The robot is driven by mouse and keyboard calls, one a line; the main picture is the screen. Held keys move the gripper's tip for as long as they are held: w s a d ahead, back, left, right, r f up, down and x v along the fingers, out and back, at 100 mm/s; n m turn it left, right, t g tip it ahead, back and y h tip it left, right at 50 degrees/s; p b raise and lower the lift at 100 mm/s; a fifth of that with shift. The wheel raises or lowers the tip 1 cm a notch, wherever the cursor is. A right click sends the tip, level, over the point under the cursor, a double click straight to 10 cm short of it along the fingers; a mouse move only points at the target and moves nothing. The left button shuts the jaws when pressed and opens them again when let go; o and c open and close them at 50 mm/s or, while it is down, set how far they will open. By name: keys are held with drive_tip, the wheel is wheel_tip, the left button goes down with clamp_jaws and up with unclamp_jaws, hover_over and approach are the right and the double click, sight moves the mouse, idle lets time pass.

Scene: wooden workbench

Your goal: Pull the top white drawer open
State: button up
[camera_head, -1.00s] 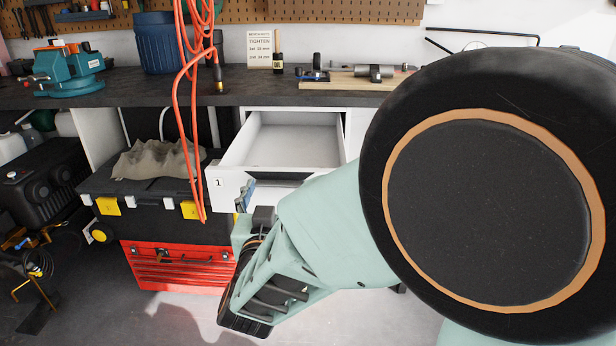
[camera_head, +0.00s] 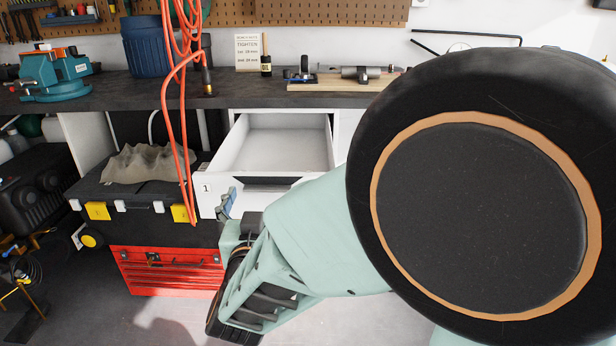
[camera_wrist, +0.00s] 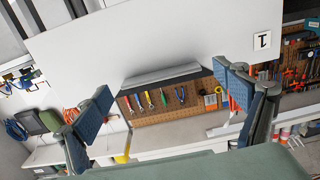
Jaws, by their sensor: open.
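The top white drawer (camera_head: 207,197), with a "1" label on its front, stands pulled out from under the workbench, its empty inside showing. A dark handle slot runs along its front. My gripper (camera_head: 229,203) is at the left part of the drawer front, partly hidden by my arm. In the wrist view my gripper (camera_wrist: 165,108) is open, its blue-padded fingers wide apart with nothing between them. The white drawer front (camera_wrist: 200,40) and its grey handle lip (camera_wrist: 160,76) show beyond the fingers. I cannot tell whether a finger touches the drawer.
An orange cable (camera_head: 183,130) hangs left of the drawer. A black toolbox (camera_head: 130,212) with yellow latches sits on a red tool chest (camera_head: 165,272) at left. The workbench top (camera_head: 120,95) holds a vise (camera_head: 60,75) and a blue bin (camera_head: 147,45).

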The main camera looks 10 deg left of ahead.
drive_tip(key=v, duration=1.2)
